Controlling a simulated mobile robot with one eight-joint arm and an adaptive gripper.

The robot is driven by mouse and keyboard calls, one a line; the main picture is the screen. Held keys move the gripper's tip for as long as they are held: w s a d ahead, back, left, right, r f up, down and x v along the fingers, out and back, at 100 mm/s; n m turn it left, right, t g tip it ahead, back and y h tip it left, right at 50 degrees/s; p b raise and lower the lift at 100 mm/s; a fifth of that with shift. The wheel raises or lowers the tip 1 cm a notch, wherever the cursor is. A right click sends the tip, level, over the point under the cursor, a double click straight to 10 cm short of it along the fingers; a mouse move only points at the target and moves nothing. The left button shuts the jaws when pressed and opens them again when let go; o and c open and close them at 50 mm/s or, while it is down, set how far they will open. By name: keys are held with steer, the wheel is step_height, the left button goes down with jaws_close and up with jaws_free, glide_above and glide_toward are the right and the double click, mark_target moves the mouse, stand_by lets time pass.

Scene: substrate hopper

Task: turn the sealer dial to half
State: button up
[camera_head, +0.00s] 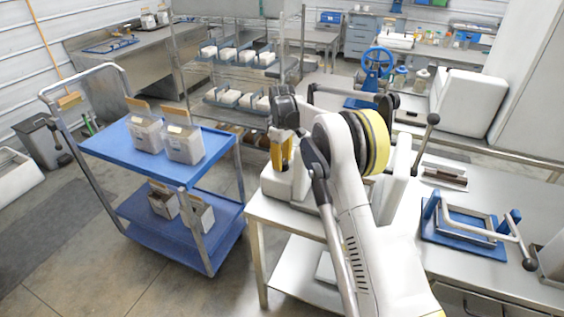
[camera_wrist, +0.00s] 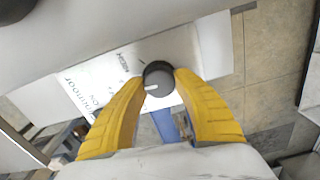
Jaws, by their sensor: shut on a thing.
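The sealer dial (camera_wrist: 158,84) is a dark grey round knob with a pale pointer mark, on a white panel with printed lettering in the wrist view. The mark points to the left in that view. The yellow fingers of my gripper (camera_wrist: 160,88) are closed on the dial from both sides. In the head view my gripper (camera_head: 281,152) is at the front of the white sealer (camera_head: 283,186), which stands on the metal table. My arm hides much of the sealer, and the dial cannot be made out there.
A blue cart (camera_head: 206,152) with boxed tubs stands left of the table. A blue-based frame with a handle (camera_head: 466,240) is on the metal table at right. A wire rack (camera_head: 231,84) with trays stands behind. Open floor lies between cart and table.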

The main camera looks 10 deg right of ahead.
steer(key=shift+n, duration=0.3)
stand_by(0.4)
steer(key=o, duration=1.2)
step_height(320, 180, up, 12)
